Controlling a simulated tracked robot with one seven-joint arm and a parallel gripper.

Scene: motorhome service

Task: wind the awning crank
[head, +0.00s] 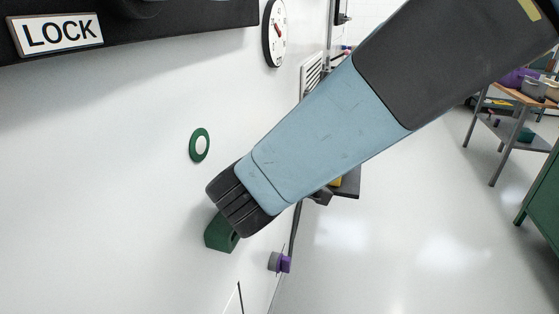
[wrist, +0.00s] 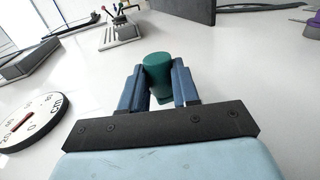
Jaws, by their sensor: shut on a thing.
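A dark green knob-like piece, apparently the awning crank's grip (wrist: 158,66), stands between the two blue fingers of my gripper (wrist: 160,84) in the wrist view. The fingers are closed against its sides. In the head view, a dark green block (head: 219,236) shows below the black end of my arm, close to the white wall. The fingers are hidden there behind my arm. A green ring with a white centre (head: 200,145) is on the wall, up and left of my gripper. Any crank arm or shaft is hidden.
A round white dial (head: 275,32) sits higher on the wall and also shows in the wrist view (wrist: 30,122). A black panel with a LOCK label (head: 58,34) is at upper left. A purple and grey knob (head: 280,262) is at lower right. Open floor lies right.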

